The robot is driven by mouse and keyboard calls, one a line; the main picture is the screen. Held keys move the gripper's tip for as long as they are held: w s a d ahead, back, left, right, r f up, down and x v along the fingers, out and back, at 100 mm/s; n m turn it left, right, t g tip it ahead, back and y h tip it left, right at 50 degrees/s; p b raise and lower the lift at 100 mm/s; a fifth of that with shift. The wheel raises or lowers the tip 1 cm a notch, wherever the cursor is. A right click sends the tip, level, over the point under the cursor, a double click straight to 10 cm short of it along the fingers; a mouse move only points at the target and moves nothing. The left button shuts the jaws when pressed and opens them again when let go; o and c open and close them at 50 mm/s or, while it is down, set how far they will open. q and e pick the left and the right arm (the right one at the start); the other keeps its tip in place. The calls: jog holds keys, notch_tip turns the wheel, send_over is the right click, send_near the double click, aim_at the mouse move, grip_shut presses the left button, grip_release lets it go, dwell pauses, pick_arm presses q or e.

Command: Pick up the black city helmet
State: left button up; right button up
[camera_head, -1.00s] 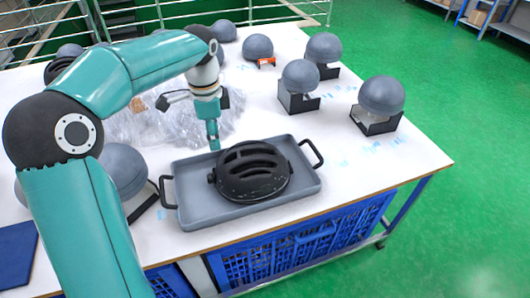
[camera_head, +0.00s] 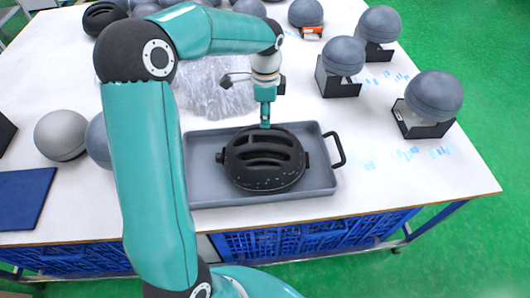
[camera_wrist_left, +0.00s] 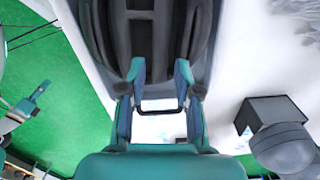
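The black city helmet (camera_head: 264,165) with vent slots sits in a grey tray (camera_head: 205,172) at the table's near side. My left gripper (camera_head: 265,124) points down at the helmet's far edge. In the left wrist view my left gripper (camera_wrist_left: 160,72) has its two fingers apart, with the helmet (camera_wrist_left: 152,35) under and beyond their tips. I cannot tell whether the fingers touch it. A teal part at the left of the wrist view, over green floor, looks like my right gripper (camera_wrist_left: 36,98); its fingers are too small to read.
Clear plastic wrap (camera_head: 215,90) lies behind the tray. Grey domes on black stands, such as this one (camera_head: 433,97), stand on the right. Another black helmet (camera_head: 103,17) is at the back left. A blue mat (camera_head: 22,200) lies at the left.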

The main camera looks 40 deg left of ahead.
aim_at(264, 131)
pick_arm(q)
jog(key=shift+s+a+f+p, duration=0.1)
jog(key=shift+f+p, duration=0.55)
jog(key=shift+f, duration=3.2)
grip_shut()
jog(key=shift+r, duration=0.1)
